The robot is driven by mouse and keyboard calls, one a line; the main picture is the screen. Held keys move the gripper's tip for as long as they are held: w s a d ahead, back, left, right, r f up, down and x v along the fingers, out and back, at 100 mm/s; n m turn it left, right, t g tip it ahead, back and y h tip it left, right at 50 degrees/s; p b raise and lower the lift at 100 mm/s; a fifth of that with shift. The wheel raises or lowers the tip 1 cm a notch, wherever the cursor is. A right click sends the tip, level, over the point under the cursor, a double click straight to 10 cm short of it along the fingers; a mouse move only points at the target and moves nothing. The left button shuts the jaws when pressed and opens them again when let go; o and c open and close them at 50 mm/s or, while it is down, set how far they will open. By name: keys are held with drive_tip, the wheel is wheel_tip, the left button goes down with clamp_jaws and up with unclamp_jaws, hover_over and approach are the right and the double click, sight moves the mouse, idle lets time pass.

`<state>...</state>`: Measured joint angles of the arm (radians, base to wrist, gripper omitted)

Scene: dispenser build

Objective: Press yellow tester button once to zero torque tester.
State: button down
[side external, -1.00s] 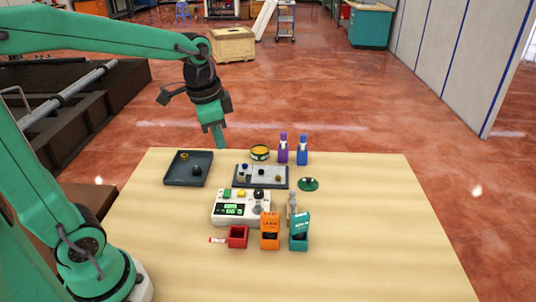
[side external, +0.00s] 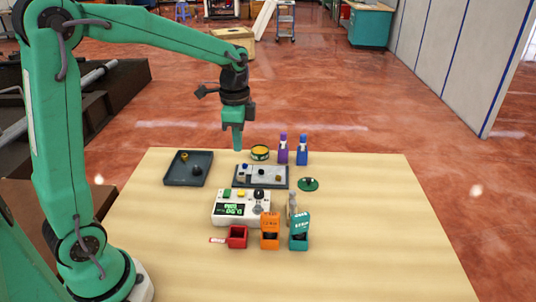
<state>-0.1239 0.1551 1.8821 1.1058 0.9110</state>
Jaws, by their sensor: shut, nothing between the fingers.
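The torque tester (side external: 226,211) is a white box near the middle of the table, with a lit green display (side external: 230,210) on its front. On its top are a green button, the yellow button (side external: 241,192) and a dark round knob (side external: 259,195). My gripper (side external: 238,147) is shut and empty, pointing straight down. In the picture it is above the tester, over the back part of the table, and apart from the yellow button. The display's digits are too small to read surely.
A dark tray (side external: 188,181) with small parts stands at left. A grey fixture plate (side external: 262,184) lies behind the tester. Purple (side external: 283,153) and blue (side external: 302,153) bottles stand at the back. Red (side external: 238,237), orange (side external: 270,233) and teal (side external: 300,232) bins stand in front. The table's right side is clear.

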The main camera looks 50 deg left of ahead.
sight(240, 192)
drive_tip(key=shift+f, duration=0.1)
wheel_tip(240, 192, down, 14)
drive_tip(key=shift+r, duration=0.1)
idle(0.9)
drive_tip(key=shift+s+f, duration=0.15)
drive_tip(key=shift+f, duration=1)
drive_tip(key=shift+r, duration=0.15)
wheel_tip(240, 192, up, 15)
drive_tip(key=shift+w, duration=0.3)
idle(0.6)
